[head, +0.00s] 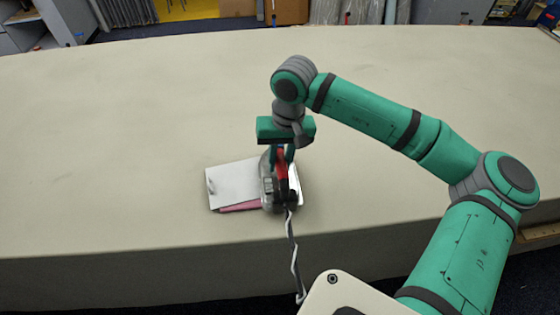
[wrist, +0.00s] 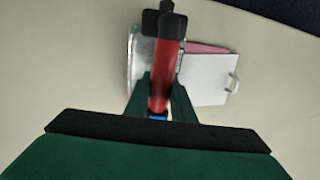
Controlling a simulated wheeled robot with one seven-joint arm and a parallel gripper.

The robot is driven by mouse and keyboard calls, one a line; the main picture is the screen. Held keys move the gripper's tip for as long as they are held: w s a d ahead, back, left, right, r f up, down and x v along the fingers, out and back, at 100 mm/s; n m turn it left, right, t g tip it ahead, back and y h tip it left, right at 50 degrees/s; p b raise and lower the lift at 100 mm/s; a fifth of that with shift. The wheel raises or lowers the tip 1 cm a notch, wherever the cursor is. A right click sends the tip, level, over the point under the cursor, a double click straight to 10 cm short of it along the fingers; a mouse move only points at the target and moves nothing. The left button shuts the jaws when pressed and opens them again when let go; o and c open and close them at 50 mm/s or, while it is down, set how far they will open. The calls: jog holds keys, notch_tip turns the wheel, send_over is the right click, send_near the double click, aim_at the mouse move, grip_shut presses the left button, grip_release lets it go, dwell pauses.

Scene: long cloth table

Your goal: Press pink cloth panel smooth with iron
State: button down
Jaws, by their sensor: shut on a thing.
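The iron (head: 268,185) has a grey body and a red handle, and stands over the right part of a white board with a small handle at its left end (head: 229,184). My gripper (head: 283,158) is shut on the iron's red handle, which also shows in the wrist view (wrist: 163,75). The pink cloth panel (head: 240,207) shows only as a strip along the near edge of the white board. A pink strip also shows in the wrist view (wrist: 208,48). Most of the panel is hidden. I cannot tell whether the iron touches the board.
The long beige cloth table (head: 130,150) is clear around the board. A grey cord (head: 293,250) runs from the iron over the table's near edge. Cabinets and a cardboard box (head: 287,11) stand beyond the far edge.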

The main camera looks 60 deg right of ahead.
aim_at(279, 156)
jog(key=shift+w+r, duration=0.1)
jog(key=shift+r, duration=3.45)
notch_tip(279, 156, up, 6)
